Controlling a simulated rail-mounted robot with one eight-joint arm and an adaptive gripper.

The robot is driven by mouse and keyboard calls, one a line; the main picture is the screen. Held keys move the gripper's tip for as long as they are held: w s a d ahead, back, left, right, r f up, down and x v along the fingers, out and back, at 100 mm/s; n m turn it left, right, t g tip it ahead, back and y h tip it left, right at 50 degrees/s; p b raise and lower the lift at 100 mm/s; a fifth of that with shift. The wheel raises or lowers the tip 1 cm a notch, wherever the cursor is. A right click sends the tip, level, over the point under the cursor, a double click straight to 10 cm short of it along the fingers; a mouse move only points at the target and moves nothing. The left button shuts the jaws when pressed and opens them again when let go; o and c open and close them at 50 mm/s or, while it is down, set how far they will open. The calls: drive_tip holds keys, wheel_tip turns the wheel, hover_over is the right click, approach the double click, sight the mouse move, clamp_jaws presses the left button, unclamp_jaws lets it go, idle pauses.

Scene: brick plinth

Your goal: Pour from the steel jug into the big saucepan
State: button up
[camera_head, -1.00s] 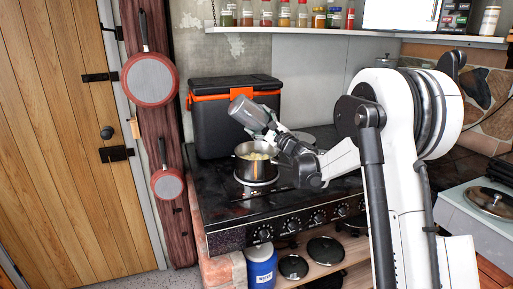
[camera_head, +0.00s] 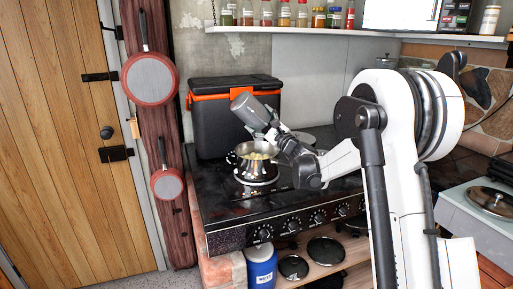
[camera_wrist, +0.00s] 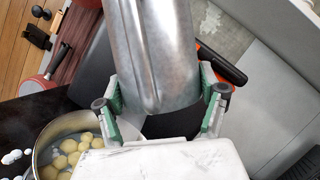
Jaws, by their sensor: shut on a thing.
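The steel jug (camera_head: 254,110) is in my gripper (camera_head: 273,135), tilted, with its far end up and to the left, above the saucepan. In the wrist view the jug (camera_wrist: 155,50) lies between both fingers of my gripper (camera_wrist: 160,100), and its far end is out of frame. The steel saucepan (camera_head: 257,165) stands on the hob below the jug. In the wrist view the saucepan (camera_wrist: 92,122) shows round yellowish pieces (camera_wrist: 68,150) inside. White blobs (camera_wrist: 12,157) show outside its rim. I cannot see the jug's mouth clearly.
A black and orange cool box (camera_head: 207,125) stands close behind the saucepan. A shelf of jars (camera_head: 300,29) runs above. The black hob (camera_head: 225,208) has free room in front. Red-rimmed pans (camera_head: 150,78) hang on the left.

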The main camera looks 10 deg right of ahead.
drive_tip(key=shift+d+f+m+b, duration=0.15)
drive_tip(key=shift+m+b, duration=0.15)
drive_tip(key=shift+m, duration=0.3)
drive_tip(key=shift+d+r+m+t, duration=0.15)
drive_tip(key=shift+r+m+t, duration=0.25)
drive_tip(key=shift+r, duration=0.4)
idle(0.6)
